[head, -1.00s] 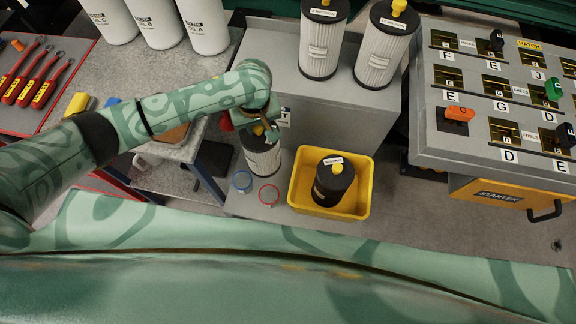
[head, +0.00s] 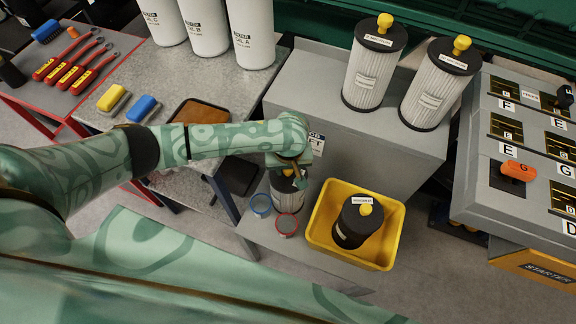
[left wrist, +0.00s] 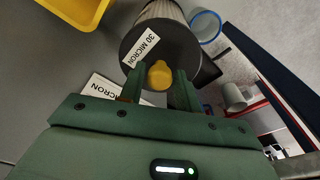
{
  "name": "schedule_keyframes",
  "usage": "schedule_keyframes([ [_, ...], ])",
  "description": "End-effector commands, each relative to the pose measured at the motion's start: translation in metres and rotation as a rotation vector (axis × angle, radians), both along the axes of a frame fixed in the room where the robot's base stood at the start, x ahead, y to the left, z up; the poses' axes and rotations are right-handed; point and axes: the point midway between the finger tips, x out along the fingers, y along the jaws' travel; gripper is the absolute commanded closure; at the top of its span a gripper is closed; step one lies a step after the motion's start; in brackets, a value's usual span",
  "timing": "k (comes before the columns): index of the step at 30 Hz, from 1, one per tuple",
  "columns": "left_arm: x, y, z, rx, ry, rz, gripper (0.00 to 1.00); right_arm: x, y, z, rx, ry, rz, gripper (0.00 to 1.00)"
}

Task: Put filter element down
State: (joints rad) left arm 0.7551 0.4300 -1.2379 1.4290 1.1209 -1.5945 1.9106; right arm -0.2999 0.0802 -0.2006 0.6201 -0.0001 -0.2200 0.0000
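The filter element (head: 283,194), pleated and pale with a black cap, is upright at the lower grey shelf, beside the yellow bin. Whether its base touches the shelf cannot be told. My left gripper (head: 291,173) is over its top and hides part of the cap. In the left wrist view the filter element (left wrist: 160,40) has a "30 MICRON" label, and its yellow knob (left wrist: 160,75) sits between my fingers (left wrist: 157,82), which look closed on it. My right gripper is not in view.
The yellow bin (head: 385,258) holds a dark filter (head: 357,222). Two pale filters (head: 374,70) (head: 437,85) stand on the upper grey block (head: 330,115). A printed card (head: 316,142) is behind my gripper.

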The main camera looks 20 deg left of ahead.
Motion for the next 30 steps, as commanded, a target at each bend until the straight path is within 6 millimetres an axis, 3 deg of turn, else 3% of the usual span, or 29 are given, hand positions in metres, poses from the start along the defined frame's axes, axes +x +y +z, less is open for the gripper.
schedule_keyframes([
  [11,0.001,0.001,0.003,0.001,-0.002,-0.001,0.52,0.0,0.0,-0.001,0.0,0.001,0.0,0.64],
  [14,-0.001,0.0,0.019,0.001,-0.004,0.001,0.52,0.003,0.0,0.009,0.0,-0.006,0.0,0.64],
  [24,-0.009,-0.005,0.099,0.0,-0.004,0.0,0.52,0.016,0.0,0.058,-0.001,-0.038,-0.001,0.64],
  [30,-0.013,-0.008,0.121,-0.002,-0.001,-0.005,0.48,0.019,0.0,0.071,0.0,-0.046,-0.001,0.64],
])
